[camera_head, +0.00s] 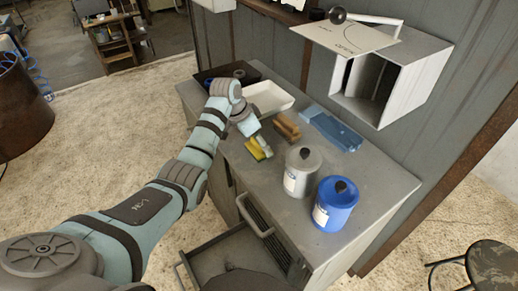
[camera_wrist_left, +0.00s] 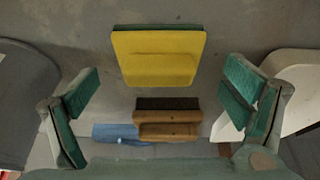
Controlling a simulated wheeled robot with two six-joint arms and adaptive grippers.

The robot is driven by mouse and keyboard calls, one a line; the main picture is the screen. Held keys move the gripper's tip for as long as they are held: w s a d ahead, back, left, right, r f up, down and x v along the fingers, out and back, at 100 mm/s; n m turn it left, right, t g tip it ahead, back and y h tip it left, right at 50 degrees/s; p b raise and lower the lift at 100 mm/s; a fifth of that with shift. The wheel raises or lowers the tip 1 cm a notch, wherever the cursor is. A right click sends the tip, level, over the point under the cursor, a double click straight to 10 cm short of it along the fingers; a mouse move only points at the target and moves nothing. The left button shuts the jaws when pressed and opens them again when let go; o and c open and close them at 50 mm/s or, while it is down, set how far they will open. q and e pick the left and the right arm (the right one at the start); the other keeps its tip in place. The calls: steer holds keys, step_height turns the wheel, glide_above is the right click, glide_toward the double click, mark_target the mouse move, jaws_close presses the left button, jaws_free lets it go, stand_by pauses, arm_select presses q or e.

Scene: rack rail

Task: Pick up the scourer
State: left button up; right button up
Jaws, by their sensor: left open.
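The scourer (camera_head: 258,148) is a yellow pad with a dark green edge, lying on the grey counter near its front edge. In the left wrist view the scourer (camera_wrist_left: 158,58) shows its yellow face, at the top centre. My left gripper (camera_head: 252,133) is over the counter, close to the scourer. In the wrist view its green-padded fingers (camera_wrist_left: 163,95) are spread wide with nothing between them touching. The scourer appears just beyond the fingertips, apart from both. My right gripper is not in view.
A brown block (camera_head: 287,128) and a blue object (camera_head: 332,128) lie behind the scourer. A white tray (camera_head: 268,98) is to the left. A grey canister (camera_head: 301,172) and a blue canister (camera_head: 335,206) stand to the right. An open drawer (camera_head: 225,258) juts out below.

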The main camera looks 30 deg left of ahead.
arm_select(q)
steer(key=shift+x, duration=1.05)
steer(key=shift+s+r, duration=0.15)
steer(key=shift+s, duration=0.05)
steer(key=shift+c, duration=0.2)
steer(key=c, duration=1.2)
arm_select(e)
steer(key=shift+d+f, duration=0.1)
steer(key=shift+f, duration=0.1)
arm_select(q)
step_height(320, 180, up, 20)
steer(key=p, duration=0.1)
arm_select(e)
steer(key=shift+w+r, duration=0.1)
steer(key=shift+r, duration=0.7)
